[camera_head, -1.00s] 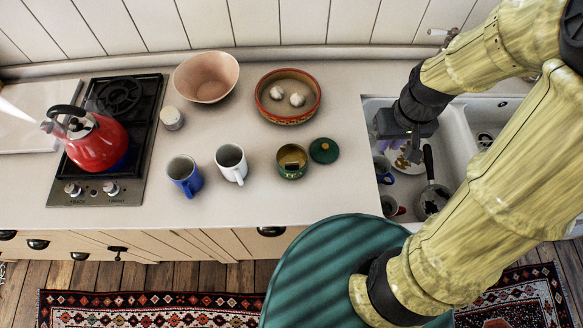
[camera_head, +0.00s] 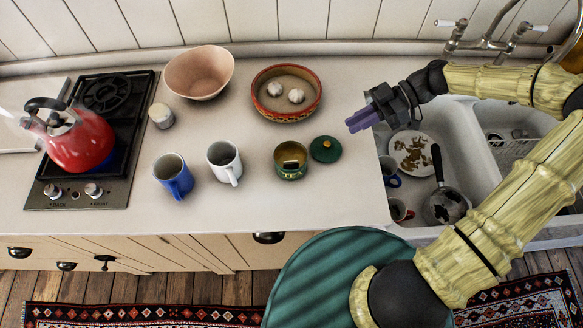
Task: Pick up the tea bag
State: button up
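The open green tea tin (camera_head: 291,173), marked TEA, stands on the counter. A small dark and pale item in its mouth looks like the tea bag (camera_head: 291,163), but it is too small to be sure. The round green lid (camera_head: 325,149) lies on the counter to the tin's right. My gripper (camera_head: 356,123), with purple fingers, is above the counter near the sink's left edge, up and to the right of the tin and lid. It points left and touches nothing I can see. The gap between its fingers is too small to make out.
A blue mug (camera_head: 176,180) and a white mug (camera_head: 226,166) stand left of the tin. A patterned bowl (camera_head: 263,109) with garlic is behind it. A pink bowl (camera_head: 198,75), a small jar (camera_head: 161,116) and a red kettle (camera_head: 80,145) are farther left. The sink (camera_head: 470,130) holds dishes.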

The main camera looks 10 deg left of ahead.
jog(key=shift+a, duration=0.1)
jog(key=p, duration=0.3)
send_near(291, 166)
jog(key=a, duration=0.3)
jog(key=shift+s+r, duration=0.15)
jog(key=shift+s, duration=0.1)
jog(key=shift+a, duration=0.1)
